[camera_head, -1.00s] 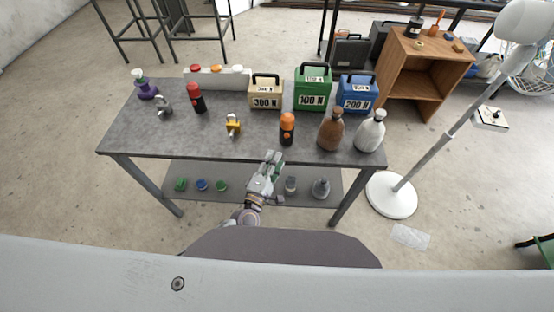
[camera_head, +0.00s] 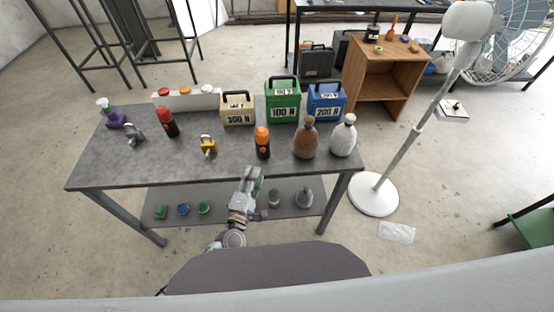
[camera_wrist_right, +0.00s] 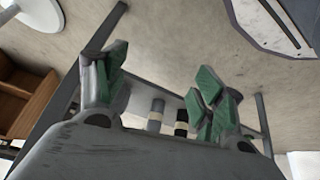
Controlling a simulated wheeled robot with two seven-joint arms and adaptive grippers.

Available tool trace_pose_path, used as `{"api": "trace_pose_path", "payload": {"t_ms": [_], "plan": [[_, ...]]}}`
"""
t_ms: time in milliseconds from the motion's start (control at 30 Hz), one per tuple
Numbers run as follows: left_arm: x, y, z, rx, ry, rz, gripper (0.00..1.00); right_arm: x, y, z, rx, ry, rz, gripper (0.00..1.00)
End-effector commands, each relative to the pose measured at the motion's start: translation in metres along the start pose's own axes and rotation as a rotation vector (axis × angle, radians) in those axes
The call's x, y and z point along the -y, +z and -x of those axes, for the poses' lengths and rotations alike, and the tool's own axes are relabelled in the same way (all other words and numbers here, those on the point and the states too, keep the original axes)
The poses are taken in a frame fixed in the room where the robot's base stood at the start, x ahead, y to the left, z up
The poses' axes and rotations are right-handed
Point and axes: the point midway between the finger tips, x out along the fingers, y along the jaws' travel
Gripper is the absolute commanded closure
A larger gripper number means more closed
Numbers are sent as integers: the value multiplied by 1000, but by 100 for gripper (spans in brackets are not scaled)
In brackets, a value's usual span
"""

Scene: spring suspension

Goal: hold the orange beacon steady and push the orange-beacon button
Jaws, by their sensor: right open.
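The orange beacon (camera_head: 263,143) stands upright near the front edge of the grey table, with an orange cap and a black body. Its button cannot be made out at this size.
A yellow padlock-like item (camera_head: 208,145) and a red beacon (camera_head: 167,122) stand left of the orange beacon. A brown bottle (camera_head: 306,140) and a white bottle (camera_head: 343,136) stand close on its right. The green 100 N case (camera_head: 283,103) is behind. A lower shelf (camera_head: 235,203) holds small items.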

Motion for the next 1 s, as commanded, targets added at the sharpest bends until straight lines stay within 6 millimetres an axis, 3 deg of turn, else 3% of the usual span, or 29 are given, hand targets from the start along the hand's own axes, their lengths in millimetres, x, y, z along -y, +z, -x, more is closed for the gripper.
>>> {"api": "trace_pose_path", "payload": {"t_ms": [100,567,1000], "plan": [[0,0,0,0,0,0,64,0,-38,6,-67,2,6,31],[0,0,0,0,0,0,64,2,-177,50,-320,7,26,31],[0,0,0,0,0,0,64,17,-302,125,-576,-4,35,31]]}}
